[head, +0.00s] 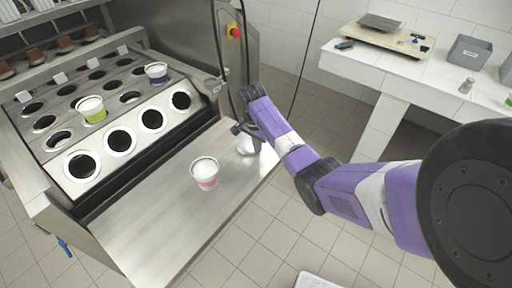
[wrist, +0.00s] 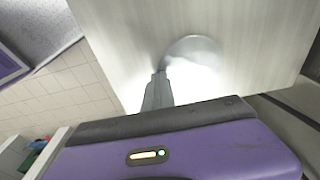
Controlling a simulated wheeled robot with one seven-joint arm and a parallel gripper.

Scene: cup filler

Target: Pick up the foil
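The foil looks like a pale, shiny round disc (wrist: 195,50) in the wrist view, against the bright metal table. In the head view a silvery patch (head: 246,147) at the table's right end, just under my gripper, appears to be the same foil. My gripper (head: 240,129) is low over that end of the table. In the wrist view one grey finger (wrist: 158,90) shows, its tip at the disc's left edge. The other finger is not clearly seen. I cannot tell whether the fingers grip the foil or only lie beside it.
A white and pink cup (head: 205,173) stands on the metal table (head: 150,225), left of my gripper. The filling machine (head: 120,140) with rows of round holes and several cups is behind. A white bench (head: 400,75) with trays stands at the right. Tiled floor (head: 270,235) is free in front.

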